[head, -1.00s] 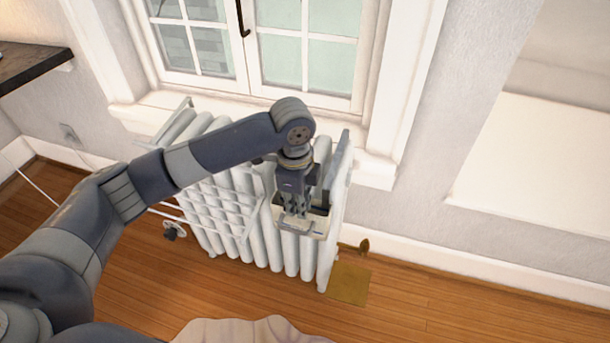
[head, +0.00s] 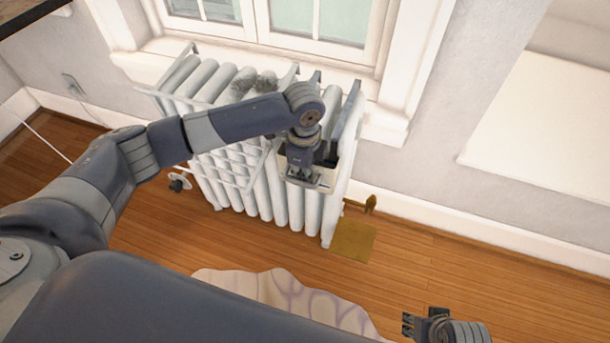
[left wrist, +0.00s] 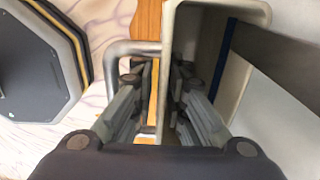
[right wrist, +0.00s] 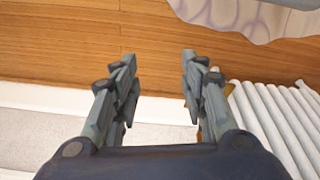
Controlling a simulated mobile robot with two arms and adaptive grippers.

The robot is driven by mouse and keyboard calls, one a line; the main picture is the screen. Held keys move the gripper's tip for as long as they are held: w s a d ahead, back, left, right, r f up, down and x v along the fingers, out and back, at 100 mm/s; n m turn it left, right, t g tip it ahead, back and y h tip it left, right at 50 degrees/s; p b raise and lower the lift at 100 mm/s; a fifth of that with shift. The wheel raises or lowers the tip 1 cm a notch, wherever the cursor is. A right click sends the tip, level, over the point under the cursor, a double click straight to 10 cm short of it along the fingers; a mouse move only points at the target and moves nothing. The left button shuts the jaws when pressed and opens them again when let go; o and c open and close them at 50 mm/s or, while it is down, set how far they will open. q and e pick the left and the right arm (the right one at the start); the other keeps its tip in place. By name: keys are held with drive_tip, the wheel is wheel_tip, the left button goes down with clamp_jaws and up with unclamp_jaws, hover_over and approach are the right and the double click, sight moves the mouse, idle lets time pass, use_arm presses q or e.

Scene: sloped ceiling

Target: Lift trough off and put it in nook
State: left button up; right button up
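The trough (head: 322,180) is a small cream open box at the front right of the white radiator (head: 265,200). It also shows in the left wrist view (left wrist: 238,10), with a bent metal bar (left wrist: 130,47) beside its wall. My left gripper (head: 303,172) is down at the trough, partly hiding it. Its fingers (left wrist: 162,85) stand on either side of the trough's near wall, partly closed, with a strip of floor showing between one finger and the wall. My right gripper (head: 412,325) is open and empty over the floor; its spread fingers show in the right wrist view (right wrist: 160,75).
A white wire rack (head: 232,165) hangs on the radiator's front, left of the trough. A brass valve (head: 369,204) and a yellowish floor plate (head: 353,240) are by its right foot. A pale patterned rug (head: 285,288) lies in front. Floor at the right is clear.

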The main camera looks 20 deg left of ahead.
use_arm(q)
drive_tip(key=shift+f, duration=0.15)
drive_tip(key=shift+c, duration=0.3)
clamp_jaws()
